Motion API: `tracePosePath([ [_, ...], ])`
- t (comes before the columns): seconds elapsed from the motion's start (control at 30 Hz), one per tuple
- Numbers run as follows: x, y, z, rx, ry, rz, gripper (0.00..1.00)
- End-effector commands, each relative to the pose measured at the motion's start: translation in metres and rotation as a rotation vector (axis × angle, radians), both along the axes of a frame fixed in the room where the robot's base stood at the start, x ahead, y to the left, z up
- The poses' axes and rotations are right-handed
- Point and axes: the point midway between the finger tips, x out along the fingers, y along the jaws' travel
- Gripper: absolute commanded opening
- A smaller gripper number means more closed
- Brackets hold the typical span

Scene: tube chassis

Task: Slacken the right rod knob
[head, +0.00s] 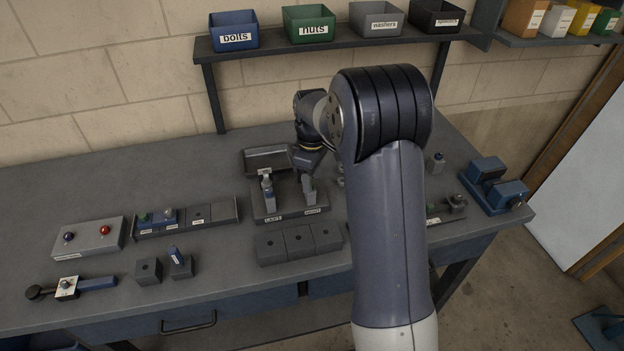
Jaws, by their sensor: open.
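A dark fixture (290,208) stands on the bench left of my arm. It carries a left grey upright post (268,193) and a right grey upright post (308,190), each above a small white label on the front edge. The label words are too small to read surely. The right post seems to be the right rod, but I cannot make out its knob clearly. My gripper (305,168) points down just above the right post's top. Its jaws are open, but small and dark here; I cannot tell whether they are around the knob or behind it.
A low three-part block (299,244) lies in front of the fixture. A button box (88,238), a rail with blocks (186,218) and a handled tool (70,288) lie left. A blue vise (494,186) stands right. My arm hides the bench's right middle.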

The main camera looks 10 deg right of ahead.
Motion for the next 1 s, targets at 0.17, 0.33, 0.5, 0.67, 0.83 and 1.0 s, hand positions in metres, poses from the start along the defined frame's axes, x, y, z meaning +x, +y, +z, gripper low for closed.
tracePosePath([
  [0.17,0.001,0.0,0.034,0.0,-0.006,0.0,0.43],
  [0.33,0.001,0.0,0.067,0.0,-0.005,0.0,0.43],
  [0.5,0.0,0.0,0.089,0.0,-0.001,0.0,0.43],
  [0.67,0.0,0.0,0.097,0.0,0.0,0.0,0.43],
  [0.83,0.0,0.0,0.097,0.001,0.001,0.0,0.43],
  [1.0,-0.001,0.0,0.097,0.0,0.0,-0.02,0.43],
])
